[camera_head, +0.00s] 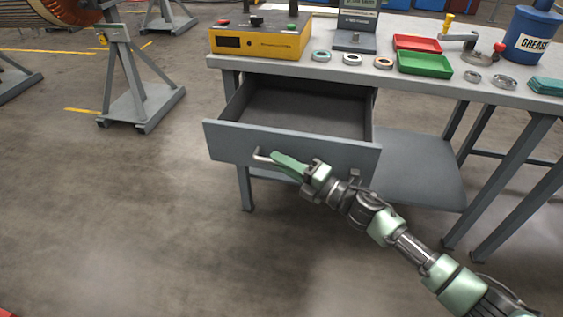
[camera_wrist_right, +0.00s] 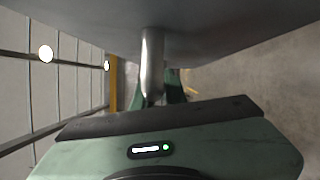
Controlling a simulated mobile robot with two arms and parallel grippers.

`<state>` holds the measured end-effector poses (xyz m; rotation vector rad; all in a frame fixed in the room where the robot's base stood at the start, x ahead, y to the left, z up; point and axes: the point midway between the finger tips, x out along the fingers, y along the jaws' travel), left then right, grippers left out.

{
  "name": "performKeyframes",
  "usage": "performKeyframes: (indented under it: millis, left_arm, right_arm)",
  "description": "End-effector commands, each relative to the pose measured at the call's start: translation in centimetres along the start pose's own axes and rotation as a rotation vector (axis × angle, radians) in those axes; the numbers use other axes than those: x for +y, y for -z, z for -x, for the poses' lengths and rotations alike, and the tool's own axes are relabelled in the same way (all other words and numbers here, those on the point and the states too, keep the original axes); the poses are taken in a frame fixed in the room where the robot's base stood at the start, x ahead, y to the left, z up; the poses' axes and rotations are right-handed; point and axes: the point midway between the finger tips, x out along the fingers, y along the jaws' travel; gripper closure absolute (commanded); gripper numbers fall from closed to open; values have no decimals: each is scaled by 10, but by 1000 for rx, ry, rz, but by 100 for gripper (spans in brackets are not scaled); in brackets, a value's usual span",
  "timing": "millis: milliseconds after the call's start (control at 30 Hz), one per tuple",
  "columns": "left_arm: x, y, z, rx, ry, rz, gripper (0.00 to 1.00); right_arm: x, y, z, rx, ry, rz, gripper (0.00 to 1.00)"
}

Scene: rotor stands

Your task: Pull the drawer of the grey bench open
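The grey bench (camera_head: 420,72) stands at the upper right of the head view. Its drawer (camera_head: 225,139) is pulled well out, and the inside looks empty. The drawer's bar handle (camera_head: 262,157) runs along the front panel; its middle is hidden behind my right gripper. My right gripper (camera_head: 284,162) is at the handle, with its green fingers around the bar, and looks shut on it. In the right wrist view the metal handle (camera_wrist_right: 151,60) runs down between the green fingers (camera_wrist_right: 160,92), below the grey drawer front. My left gripper is not in view.
On the bench top are a yellow box (camera_head: 262,40), a red tray (camera_head: 416,43), a green tray (camera_head: 424,63), several rings and a blue grease bucket (camera_head: 532,35). A lower shelf (camera_head: 420,165) sits under the bench. A rotor stand (camera_head: 140,105) is at left. The floor in front is clear.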

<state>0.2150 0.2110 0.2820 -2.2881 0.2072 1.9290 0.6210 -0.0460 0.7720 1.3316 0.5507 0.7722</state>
Motion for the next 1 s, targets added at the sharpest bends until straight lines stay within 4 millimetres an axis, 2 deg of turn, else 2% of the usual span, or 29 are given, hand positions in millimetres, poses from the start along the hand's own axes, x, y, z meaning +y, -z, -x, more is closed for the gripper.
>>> performKeyframes:
  millis: [33,100,467,800,1000]
  left_arm:
    - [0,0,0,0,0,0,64]
    - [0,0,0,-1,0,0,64]
    - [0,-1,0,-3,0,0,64]
    - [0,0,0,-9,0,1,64]
    - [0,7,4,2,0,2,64]
  right_arm:
    - [-1,-1,0,-2,2,-1,79]
    - [-1,-1,0,-2,2,-1,66]
    - [-1,-1,5,-2,2,-1,66]
    - [-2,0,58,-2,4,-3,66]
    - [-1,0,77,-2,2,-1,66]
